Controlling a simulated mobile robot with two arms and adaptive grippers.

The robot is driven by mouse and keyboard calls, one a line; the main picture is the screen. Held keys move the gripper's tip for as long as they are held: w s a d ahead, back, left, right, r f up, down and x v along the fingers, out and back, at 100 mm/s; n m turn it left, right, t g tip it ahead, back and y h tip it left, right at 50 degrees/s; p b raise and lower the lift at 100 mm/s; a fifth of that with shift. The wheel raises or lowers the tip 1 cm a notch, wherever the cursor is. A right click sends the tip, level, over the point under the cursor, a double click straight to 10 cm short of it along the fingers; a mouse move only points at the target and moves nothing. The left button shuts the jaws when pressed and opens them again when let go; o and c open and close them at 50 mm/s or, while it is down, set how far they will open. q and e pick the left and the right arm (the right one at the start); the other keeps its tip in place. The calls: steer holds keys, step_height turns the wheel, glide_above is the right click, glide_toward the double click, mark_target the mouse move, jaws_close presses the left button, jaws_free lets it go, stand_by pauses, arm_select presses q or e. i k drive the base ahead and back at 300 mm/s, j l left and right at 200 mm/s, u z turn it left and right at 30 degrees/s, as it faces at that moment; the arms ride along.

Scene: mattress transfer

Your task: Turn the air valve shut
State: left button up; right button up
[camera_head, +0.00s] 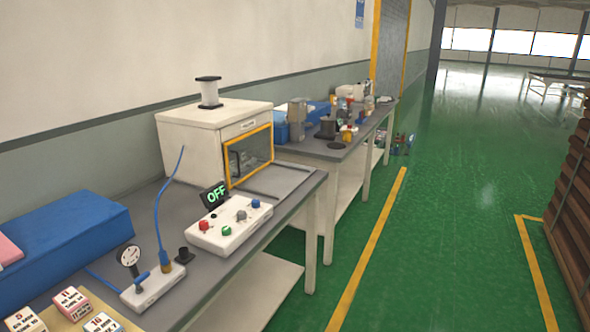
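The air valve unit is a white base block (153,287) on the near grey workbench, at the lower left of the head view. A round white pressure gauge (129,256) stands at its left end. A small blue valve handle (142,278) sits beside the gauge. I cannot tell the handle's exact angle at this size. A brass-coloured fitting (166,267) at the right end has a blue hose (157,212) rising from it. Neither of my grippers is in view.
A white control box (229,228) with coloured knobs and an "OFF" display (214,195) is right of the valve. Behind stands a white machine (190,140) with a yellow-framed window. Green floor (425,220) is clear.

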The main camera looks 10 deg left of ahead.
mark_target(138, 281)
steer(key=u, duration=1.25)
steer(key=i+l+u, duration=0.1)
steer(key=i, duration=0.5)
